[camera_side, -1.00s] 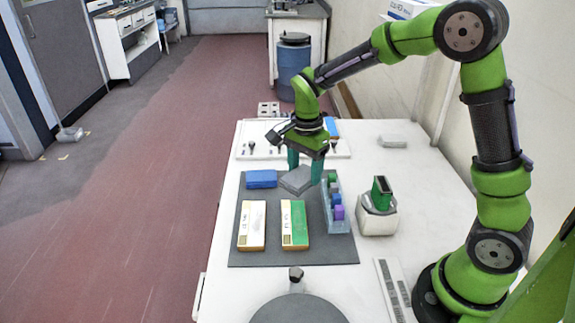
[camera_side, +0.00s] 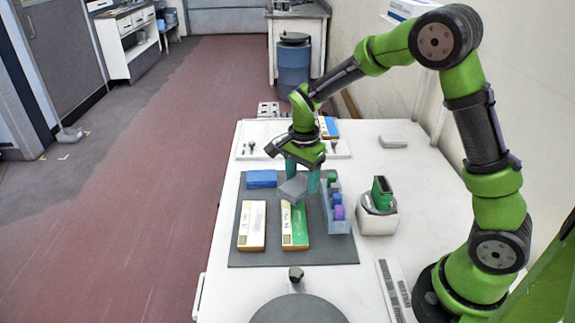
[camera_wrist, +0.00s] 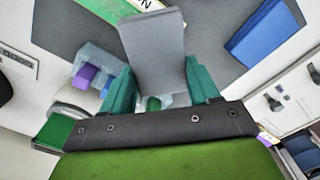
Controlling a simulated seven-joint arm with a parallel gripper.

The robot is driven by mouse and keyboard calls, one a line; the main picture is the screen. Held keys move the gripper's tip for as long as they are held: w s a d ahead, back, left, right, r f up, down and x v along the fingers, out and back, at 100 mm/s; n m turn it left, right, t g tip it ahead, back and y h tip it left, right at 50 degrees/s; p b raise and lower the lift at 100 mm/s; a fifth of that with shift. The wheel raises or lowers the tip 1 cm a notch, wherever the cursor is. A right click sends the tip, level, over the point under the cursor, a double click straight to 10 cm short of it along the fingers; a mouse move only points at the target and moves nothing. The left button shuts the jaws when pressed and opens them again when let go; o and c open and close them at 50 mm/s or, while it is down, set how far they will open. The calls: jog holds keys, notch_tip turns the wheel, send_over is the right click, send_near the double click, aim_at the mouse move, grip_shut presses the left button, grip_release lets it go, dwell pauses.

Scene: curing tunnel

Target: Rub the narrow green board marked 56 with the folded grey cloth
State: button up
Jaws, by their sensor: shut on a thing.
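The folded grey cloth (camera_side: 293,188) is held between the teal fingers of my gripper (camera_side: 303,178). In the wrist view the cloth (camera_wrist: 156,50) sticks out ahead between both fingers of my gripper (camera_wrist: 161,85). The narrow green board (camera_side: 299,229) lies on the dark mat, with a white strip along its left side; its marking is too small to read. The cloth overlaps the board's far end in the side view; I cannot tell whether they touch. In the wrist view part of the green board (camera_wrist: 92,14) shows beyond the cloth.
A white board (camera_side: 252,226) lies left of the green one on the dark mat (camera_side: 275,250). A blue block (camera_side: 262,179) is at the mat's far left. A pale blue bin (camera_side: 338,222) with coloured pieces stands close at the right. A white device (camera_side: 378,220) stands beyond it.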

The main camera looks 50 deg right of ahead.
aim_at(304, 236)
jog(key=shift+f, duration=1.6)
jog(key=shift+s+a+f, duration=0.35)
jog(key=shift+f, duration=0.2)
jog(key=shift+s+a, duration=3.7)
jog(key=shift+w+d, duration=4.05)
jog(key=shift+d, duration=0.05)
jog(key=shift+r, duration=4)
